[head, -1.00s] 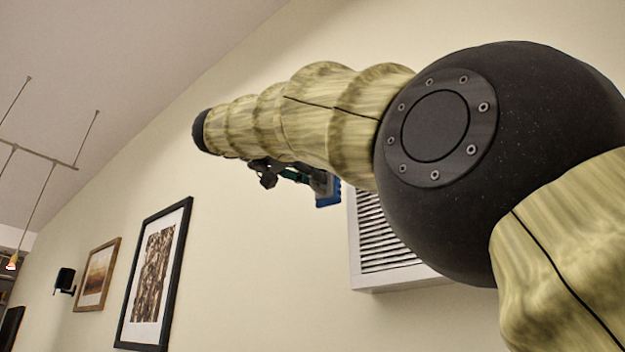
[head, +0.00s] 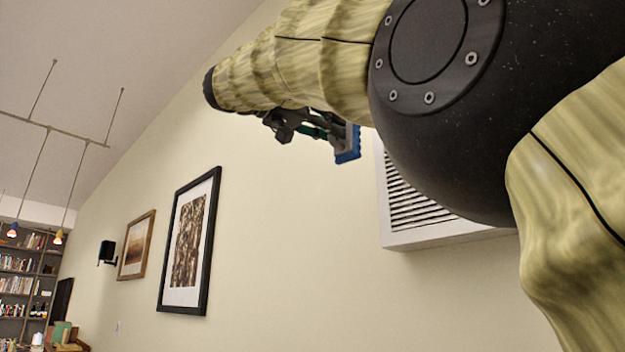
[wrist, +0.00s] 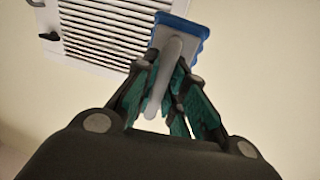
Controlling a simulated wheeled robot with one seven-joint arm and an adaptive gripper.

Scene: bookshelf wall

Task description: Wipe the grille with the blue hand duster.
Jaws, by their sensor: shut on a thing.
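The blue hand duster (head: 347,146) has a blue pad and a grey handle. My gripper (head: 314,128) is shut on it, partly hidden behind my arm in the head view. In the wrist view my gripper (wrist: 169,95) has its green-lined fingers around the grey handle of the duster (wrist: 181,36). The white grille (head: 450,239) with dark slats is on the wall, right of the duster in the head view and partly covered by my arm. In the wrist view the grille (wrist: 105,25) is at the top left. The pad overlaps its edge there; I cannot tell whether they touch.
A black-framed picture (head: 211,238), a brown-framed picture (head: 136,245) and a black wall speaker (head: 107,252) are on the wall to the left. A bookshelf (head: 18,275) stands at the far left. The wall below the grille is bare.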

